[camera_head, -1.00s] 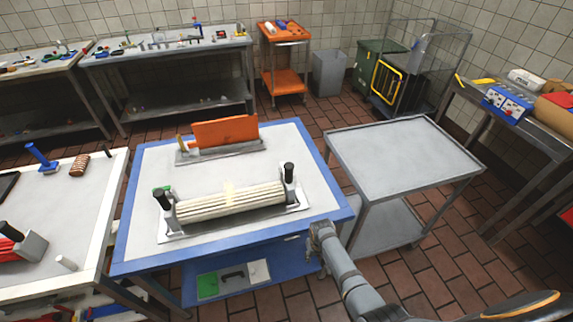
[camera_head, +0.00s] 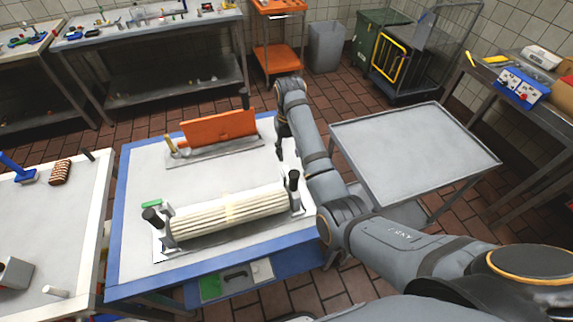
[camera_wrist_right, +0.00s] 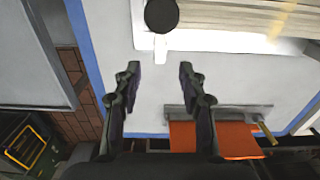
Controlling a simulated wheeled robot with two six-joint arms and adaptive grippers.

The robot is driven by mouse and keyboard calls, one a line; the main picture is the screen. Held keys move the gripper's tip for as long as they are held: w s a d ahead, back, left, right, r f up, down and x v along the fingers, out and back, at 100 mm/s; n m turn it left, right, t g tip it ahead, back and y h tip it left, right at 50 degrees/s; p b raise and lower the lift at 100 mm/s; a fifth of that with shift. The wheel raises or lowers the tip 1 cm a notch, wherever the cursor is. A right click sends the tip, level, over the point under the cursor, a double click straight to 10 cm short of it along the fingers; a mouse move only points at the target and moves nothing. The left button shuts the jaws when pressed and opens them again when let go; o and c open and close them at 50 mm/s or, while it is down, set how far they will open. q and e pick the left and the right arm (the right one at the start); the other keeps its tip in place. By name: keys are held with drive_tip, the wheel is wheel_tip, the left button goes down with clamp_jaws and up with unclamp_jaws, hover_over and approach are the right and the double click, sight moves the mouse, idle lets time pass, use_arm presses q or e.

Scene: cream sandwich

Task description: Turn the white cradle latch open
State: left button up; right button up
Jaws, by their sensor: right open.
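A ribbed cream roll (camera_head: 228,213) lies in a cradle on the blue-edged table (camera_head: 136,180). My right gripper (camera_head: 281,153) is above the table's right side, beyond the right handle. It is open and empty; its fingertips (camera_wrist_right: 158,78) point toward the white piece, apart from it. My left gripper is out of view.
An orange plate (camera_head: 218,127) stands on a metal base near the table's back, close to my right gripper. A grey cart (camera_head: 410,150) with an empty top stands to the right. A white table (camera_head: 55,225) is at the left.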

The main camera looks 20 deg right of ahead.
sight(288, 175)
drive_tip(key=f, duration=0.1)
drive_tip(key=s+f, duration=0.1)
drive_tip(key=s+f+p, duration=0.1)
drive_tip(key=shift+f, duration=0.25)
drive_tip(key=f, duration=0.2)
drive_tip(key=w+f, duration=0.1)
drive_tip(key=shift+f+p, duration=0.35)
drive_tip(key=shift+f, duration=0.05)
wheel_tip(288, 175, down, 2)
drive_tip(key=shift+f, duration=0.25)
drive_tip(key=shift+s, duration=0.1)
drive_tip(key=shift+c, duration=1.4)
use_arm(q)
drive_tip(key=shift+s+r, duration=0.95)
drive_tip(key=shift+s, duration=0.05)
use_arm(e)
clamp_jaws()
